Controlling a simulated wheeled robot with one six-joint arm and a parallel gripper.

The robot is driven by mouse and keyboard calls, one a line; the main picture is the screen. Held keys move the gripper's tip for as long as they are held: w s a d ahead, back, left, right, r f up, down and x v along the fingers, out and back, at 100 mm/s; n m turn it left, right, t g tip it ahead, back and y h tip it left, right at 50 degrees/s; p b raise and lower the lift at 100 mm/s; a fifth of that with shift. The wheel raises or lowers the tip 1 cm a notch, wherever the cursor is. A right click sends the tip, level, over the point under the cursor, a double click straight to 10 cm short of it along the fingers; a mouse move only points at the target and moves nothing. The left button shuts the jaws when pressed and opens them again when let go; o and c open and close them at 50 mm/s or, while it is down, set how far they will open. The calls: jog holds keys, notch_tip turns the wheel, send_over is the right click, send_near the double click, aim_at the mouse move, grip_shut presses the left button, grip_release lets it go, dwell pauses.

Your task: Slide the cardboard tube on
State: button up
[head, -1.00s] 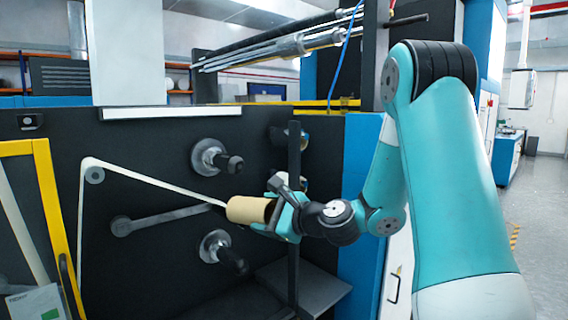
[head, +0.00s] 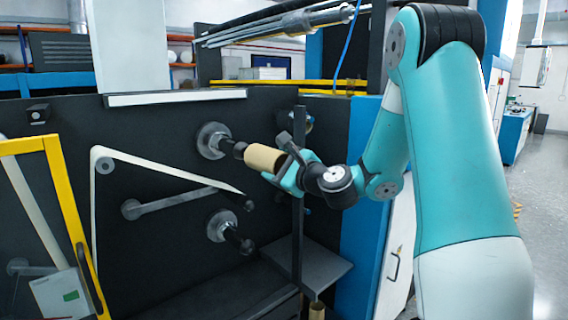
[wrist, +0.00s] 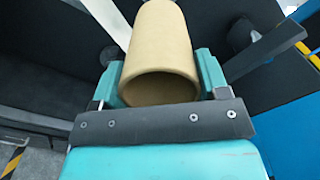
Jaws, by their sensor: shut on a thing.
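The tan cardboard tube (head: 264,158) is hollow and held near-horizontal, its far end by the dark tip of the upper spindle (head: 212,141). I cannot tell whether the tube is around that tip or just in front of it. My gripper (head: 285,168) is shut on the near end of the tube. In the wrist view the tube (wrist: 163,45) lies between the two teal fingers of my gripper (wrist: 161,82), with its open near end facing the camera; its far end is out of sight there. A lower spindle (head: 222,225) is empty.
A dark upright post (head: 298,215) stands close by my gripper. A pale web (head: 165,170) runs from a roller (head: 104,165) across the dark panel. A grey shelf (head: 318,268) is below, and a yellow-framed guard (head: 65,195) stands at left.

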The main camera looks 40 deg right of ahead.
jog(key=p, duration=0.5)
send_near(239, 149)
jog(key=shift+w+d+f, duration=0.2)
jog(key=shift+w+d, duration=0.2)
jog(key=shift+w, duration=0.25)
jog(key=shift+w+d+f, duration=0.25)
jog(key=shift+w+d, duration=0.15)
jog(key=shift+w, duration=0.25)
jog(key=w+p, duration=1)
jog(key=p, duration=0.1)
jog(key=shift+w+a, duration=0.2)
jog(key=shift+w, duration=0.2)
jog(key=shift+w+r, duration=0.1)
jog(key=o, duration=1)
jog(key=shift+d, duration=0.1)
jog(key=s+b, duration=0.3)
jog(key=s, duration=0.2)
jog(key=s+b, duration=0.4)
jog(key=s, duration=0.2)
jog(key=s+b, duration=0.3)
jog(key=s, duration=0.3)
jog(key=shift+d+f, duration=0.25)
jog(key=shift+f, duration=0.15)
jog(key=shift+s+r+b, duration=0.2)
jog(key=shift+s+b, duration=0.1)
jog(key=shift+s, duration=0.05)
